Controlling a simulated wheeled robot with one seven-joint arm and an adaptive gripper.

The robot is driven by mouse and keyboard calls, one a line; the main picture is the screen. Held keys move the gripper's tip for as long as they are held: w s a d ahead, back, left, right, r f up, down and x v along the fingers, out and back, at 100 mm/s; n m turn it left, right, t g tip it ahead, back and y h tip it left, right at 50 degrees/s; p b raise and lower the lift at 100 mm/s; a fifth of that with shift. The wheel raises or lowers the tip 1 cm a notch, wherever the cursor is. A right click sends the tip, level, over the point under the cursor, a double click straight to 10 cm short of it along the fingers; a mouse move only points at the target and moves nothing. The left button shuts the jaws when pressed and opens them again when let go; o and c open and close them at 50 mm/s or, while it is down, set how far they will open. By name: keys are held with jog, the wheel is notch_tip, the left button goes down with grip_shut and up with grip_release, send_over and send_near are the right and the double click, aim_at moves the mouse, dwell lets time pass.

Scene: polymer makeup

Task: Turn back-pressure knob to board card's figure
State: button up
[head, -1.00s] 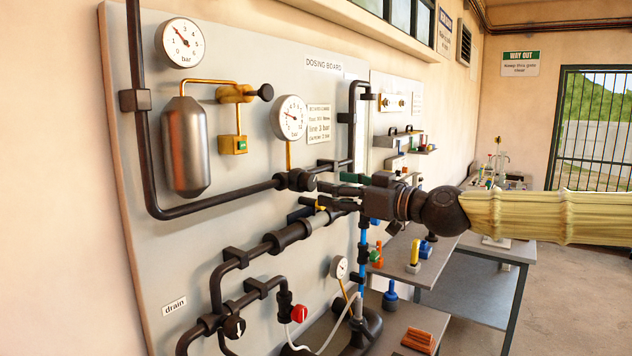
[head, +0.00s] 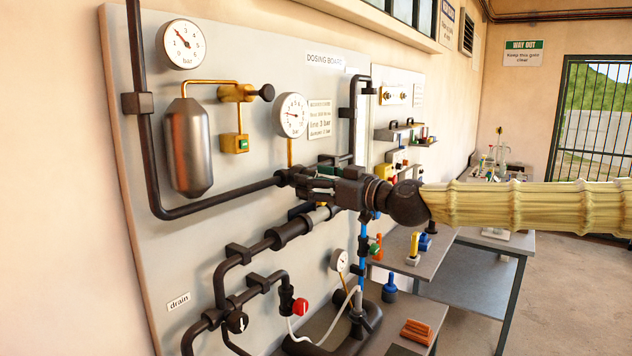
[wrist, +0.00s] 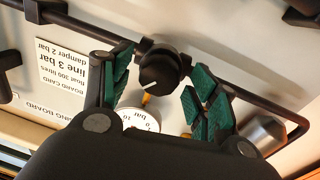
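In the wrist view a round black knob (wrist: 159,72) with a white pointer line sits on a dark pipe. I take it to be the back-pressure knob. My gripper (head: 316,184) is open, with one green-padded finger on each side of the knob and gaps visible. In the head view the gripper is at the pipe below the line gauge (head: 291,115) and hides most of the knob. The gauge needle points to the left. The board card (head: 320,119) is right of the gauge; upside down in the wrist view (wrist: 63,58), it reads line 3 bar, damper 2 bar.
The dosing board (head: 240,60) carries dark pipes, a second gauge (head: 181,44) and a metal vessel (head: 188,147). A red knob (head: 300,307) and a black drain knob (head: 237,322) sit lower. A grey bench (head: 398,262) stands to the right; open floor lies beyond it.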

jog(key=c, duration=0.9)
jog(key=shift+c, duration=0.2)
jog(key=shift+f+m+b, duration=0.1)
jog(key=shift+m+b, duration=0.3)
jog(key=shift+b, duration=0.15)
jog(key=m+b, duration=0.2)
jog(key=shift+m+b, duration=0.4)
jog(key=m+b, duration=0.1)
jog(key=m, duration=0.2)
jog(key=m+g+b, duration=0.1)
jog(key=m+b, duration=0.1)
jog(key=shift+r+m, duration=0.2)
jog(key=shift+m, duration=0.2)
jog(key=o, duration=1)
